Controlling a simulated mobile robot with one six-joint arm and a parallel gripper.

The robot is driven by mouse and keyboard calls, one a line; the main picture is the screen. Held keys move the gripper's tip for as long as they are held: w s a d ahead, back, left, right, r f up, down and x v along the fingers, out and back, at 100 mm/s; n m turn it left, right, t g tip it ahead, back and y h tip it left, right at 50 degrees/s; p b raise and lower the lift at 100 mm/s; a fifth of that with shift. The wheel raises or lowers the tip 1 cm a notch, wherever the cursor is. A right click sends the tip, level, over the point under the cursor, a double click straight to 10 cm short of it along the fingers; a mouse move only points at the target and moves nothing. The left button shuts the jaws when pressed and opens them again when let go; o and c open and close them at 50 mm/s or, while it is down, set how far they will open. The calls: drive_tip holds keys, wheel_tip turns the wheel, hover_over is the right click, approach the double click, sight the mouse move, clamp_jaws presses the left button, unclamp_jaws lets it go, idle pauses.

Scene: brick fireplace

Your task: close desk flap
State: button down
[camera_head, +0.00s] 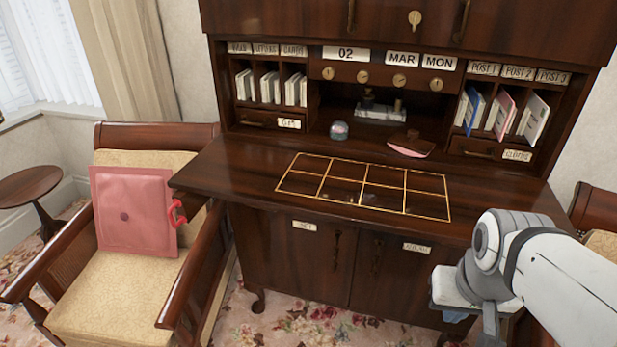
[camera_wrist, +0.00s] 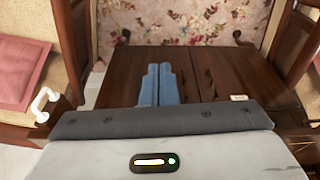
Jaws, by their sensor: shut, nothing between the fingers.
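The desk flap (camera_head: 330,195) is dark wood and lies open and level across the front of the desk. Its top carries a gold-lined grid and looks bare. My gripper (camera_head: 490,325) is at the right in the head view, in front of the cabinet and below the flap's front edge. In the wrist view, its two blue fingers (camera_wrist: 158,85) are shut together with nothing between them. They show against the cabinet doors (camera_wrist: 205,80). My arm hides the flap's front right corner in the head view.
Behind the flap are letter slots (camera_head: 270,85), a post rack (camera_head: 505,110), a small jar (camera_head: 339,130) and a pink-edged blotter (camera_head: 410,145). A chair (camera_head: 130,270) with a pink bag (camera_head: 130,210) stands left. Another chair (camera_head: 597,215) is at the right edge.

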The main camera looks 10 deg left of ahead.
wheel_tip(320, 180, down, 7)
drive_tip(key=w+d+n+g+h+b, duration=0.2)
drive_tip(key=n+h+b, duration=0.3)
drive_tip(key=n, duration=0.3)
drive_tip(key=w+a+f+n+t+h+b, duration=0.2)
drive_tip(key=w+a+n+t+h+b, duration=0.3)
drive_tip(key=w+n, duration=0.4)
drive_tip(key=s+a+f+n+t+y+b, duration=0.15)
drive_tip(key=a+n+t+y, duration=0.25)
drive_tip(key=a+n+t, duration=0.85)
drive_tip(key=s+a+f+n+t+y+b, duration=0.1)
drive_tip(key=a+f+n+t+y+b, duration=0.25)
drive_tip(key=a, duration=1.55)
drive_tip(key=w+r+n+y, duration=0.1)
drive_tip(key=w+r+n, duration=0.1)
drive_tip(key=w+r, duration=0.6)
drive_tip(key=shift+w+r+g, duration=0.3)
drive_tip(key=shift+w, duration=0.6)
